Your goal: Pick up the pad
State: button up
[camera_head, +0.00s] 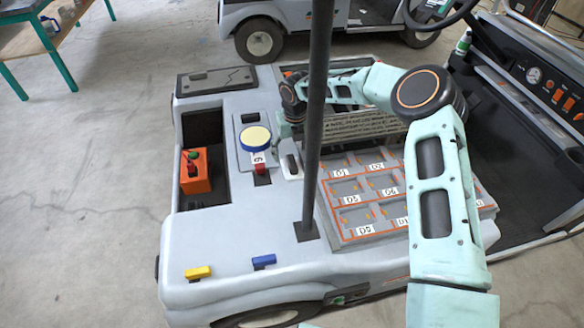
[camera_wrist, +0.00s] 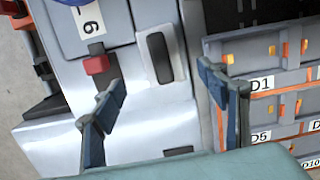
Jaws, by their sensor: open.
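A white piece with a dark slot (camera_wrist: 160,58) shows between and beyond the fingers. In the head view my gripper is close to the right of the yellow piece, partly hidden by my wrist.
A dark pole (camera_head: 315,120) rises between the yellow piece and the labelled compartment tray (camera_head: 345,235). A red block (camera_wrist: 96,65) sits below the label. An orange box with a green knob (camera_head: 195,172) stands in the left recess. Yellow (camera_head: 198,272) and blue (camera_head: 264,261) blocks lie at the front.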

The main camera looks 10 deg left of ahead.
aim_at(292, 162)
jog(key=shift+w+a+f, duration=0.1)
jog(key=shift+w+f, duration=0.2)
jog(key=shift+f, duration=0.85)
jog(key=shift+w+a+f, duration=0.1)
jog(key=shift+w+f, duration=0.15)
jog(key=shift+f, duration=0.95)
jog(key=shift+w+a+f, duration=0.1)
jog(key=shift+w+f, duration=0.2)
jog(key=shift+f, duration=0.85)
jog(key=c, duration=1.2)
notch_tip(292, 162, up, 10)
jog(key=shift+r, duration=0.1)
jog(key=shift+c, duration=0.2)
jog(key=o, duration=0.5)
jog(key=c, duration=0.4)
